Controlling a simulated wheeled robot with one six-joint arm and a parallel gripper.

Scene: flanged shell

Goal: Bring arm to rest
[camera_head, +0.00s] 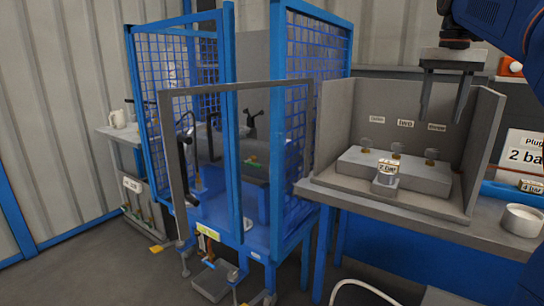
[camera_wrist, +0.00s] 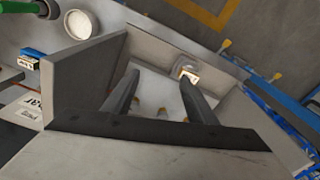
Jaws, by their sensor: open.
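My gripper (camera_head: 441,120) hangs at the upper right of the head view, fingers pointing down. It is open and empty, above the grey three-walled booth (camera_head: 340,112) on the bench. Its two fingers also show apart in the wrist view (camera_wrist: 160,80), with nothing between them. Below it in the booth is a grey stepped block (camera_head: 420,178) with several small round fittings along its back.
A blue mesh cage (camera_head: 238,180) stands left of the bench. A white mug (camera_head: 117,119) stands far left. A pale hose (camera_head: 362,282) loops below.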

